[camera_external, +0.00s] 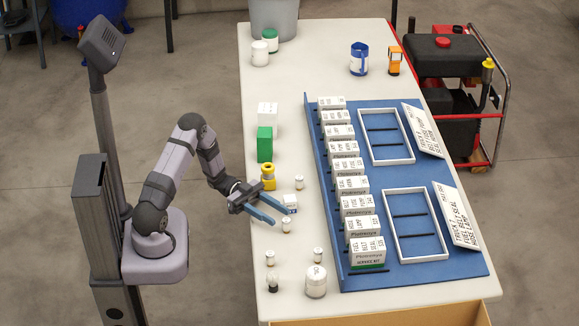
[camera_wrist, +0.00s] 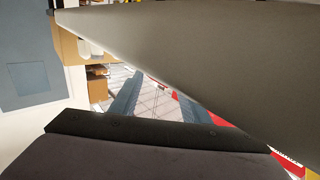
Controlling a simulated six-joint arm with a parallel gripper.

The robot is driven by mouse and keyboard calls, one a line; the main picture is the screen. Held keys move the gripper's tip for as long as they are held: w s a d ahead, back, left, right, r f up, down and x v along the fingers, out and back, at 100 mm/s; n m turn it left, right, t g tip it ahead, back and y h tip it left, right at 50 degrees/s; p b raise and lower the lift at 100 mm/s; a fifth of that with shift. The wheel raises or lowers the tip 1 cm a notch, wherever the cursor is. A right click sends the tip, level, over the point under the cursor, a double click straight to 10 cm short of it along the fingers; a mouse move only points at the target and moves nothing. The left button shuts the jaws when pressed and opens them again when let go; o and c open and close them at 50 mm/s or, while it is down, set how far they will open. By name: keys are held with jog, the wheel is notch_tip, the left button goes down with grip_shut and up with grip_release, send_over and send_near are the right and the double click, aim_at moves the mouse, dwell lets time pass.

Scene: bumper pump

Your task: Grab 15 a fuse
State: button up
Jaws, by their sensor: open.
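No label that I can read marks the 15 A fuse, so I cannot tell which item it is. Small items lie near my gripper (camera_external: 279,217) in the external view: a small white box with blue marking (camera_external: 290,201), a small white-capped jar (camera_external: 286,226) and another small jar (camera_external: 299,182). My gripper is low over the left part of the white table, its blue fingers apart and pointing right. The box is close by the far fingertip and the jar by the near one; contact is unclear. The wrist view shows both fingers (camera_wrist: 158,84), with nothing clearly between them.
A yellow fitting (camera_external: 268,177) and a green box (camera_external: 264,144) stand behind my gripper. Several small jars and a larger white jar (camera_external: 316,282) are at the front. The blue board (camera_external: 440,268) with labelled boxes and two white frames (camera_external: 419,226) fills the right side.

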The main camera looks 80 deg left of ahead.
aim_at(286, 226)
jog(key=shift+x, duration=1.7)
jog(key=shift+r, duration=0.1)
jog(key=shift+c, duration=0.7)
grip_shut()
jog(key=shift+r, duration=0.1)
